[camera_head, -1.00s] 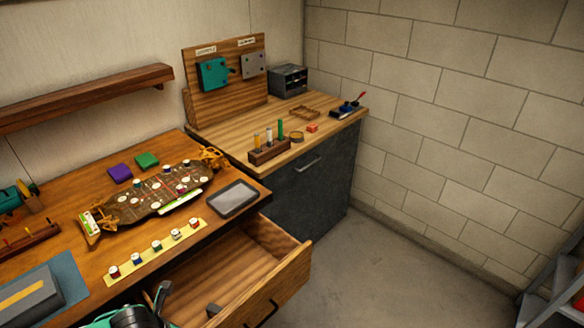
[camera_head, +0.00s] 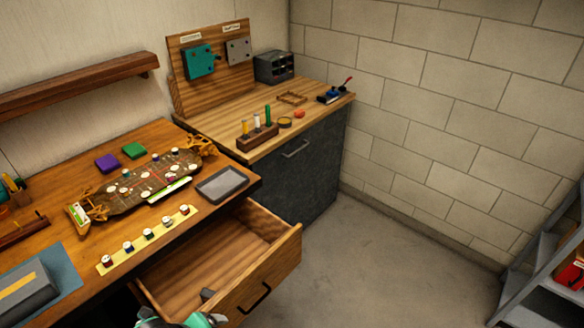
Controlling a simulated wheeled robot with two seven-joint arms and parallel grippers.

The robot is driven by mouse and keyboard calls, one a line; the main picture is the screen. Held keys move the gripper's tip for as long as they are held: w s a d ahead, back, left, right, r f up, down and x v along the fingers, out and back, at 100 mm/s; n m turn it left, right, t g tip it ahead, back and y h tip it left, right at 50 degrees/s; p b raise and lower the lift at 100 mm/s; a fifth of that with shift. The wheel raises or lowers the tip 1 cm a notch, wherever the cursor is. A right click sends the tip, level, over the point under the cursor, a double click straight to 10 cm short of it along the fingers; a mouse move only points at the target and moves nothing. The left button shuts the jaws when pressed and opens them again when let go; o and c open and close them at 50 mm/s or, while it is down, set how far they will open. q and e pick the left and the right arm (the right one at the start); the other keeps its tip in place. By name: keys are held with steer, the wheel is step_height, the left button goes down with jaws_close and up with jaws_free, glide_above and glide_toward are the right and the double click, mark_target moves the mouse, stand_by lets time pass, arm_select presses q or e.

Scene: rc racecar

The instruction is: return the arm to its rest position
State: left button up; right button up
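A teal and black part of one of my arms (camera_head: 180,320) shows at the bottom edge, left of the middle, close to the open drawer (camera_head: 212,262). I cannot tell which arm it is. No fingertips can be made out, and no object is seen held. A small dark piece (camera_head: 207,295) shows by the drawer's front panel; I cannot tell what it is. The rest of my arms lies outside the picture.
The wooden bench (camera_head: 60,186) carries a brown car chassis (camera_head: 140,192), a grey tray (camera_head: 222,184) and a yellow strip (camera_head: 118,260) with several small pots. A second worktop (camera_head: 200,126) stands behind. Grey shelving (camera_head: 545,270) is at right. The floor (camera_head: 380,250) between is clear.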

arm_select(q)
steer(key=s+a+r+n+g+y, duration=0.15)
steer(key=s+n, duration=0.35)
steer(key=n, duration=0.8)
steer(key=s+a+n+y, duration=0.15)
steer(key=s+n, duration=0.45)
steer(key=n, duration=0.6)
step_height(320, 180, down, 34)
steer(key=g+b, duration=0.1)
steer(key=b, duration=0.4)
steer(key=s+a+f+b, duration=0.1)
steer(key=s+f+b, duration=0.1)
steer(key=s+f, duration=0.7)
steer(key=s+a+f+g+b, duration=0.1)
steer(key=s+a+f+b, duration=0.1)
steer(key=s+f, duration=0.8)
step_height(320, 180, down, 7)
steer(key=shift+a+f+m+h+b, duration=0.2)
steer(key=shift+a+m+h+b, duration=0.1)
steer(key=shift+b, duration=0.2)
arm_select(e)
step_height(320, 180, down, 10)
steer(key=shift+w, duration=0.3)
arm_select(q)
steer(key=shift+g, duration=0.25)
steer(key=shift+c, duration=0.2)
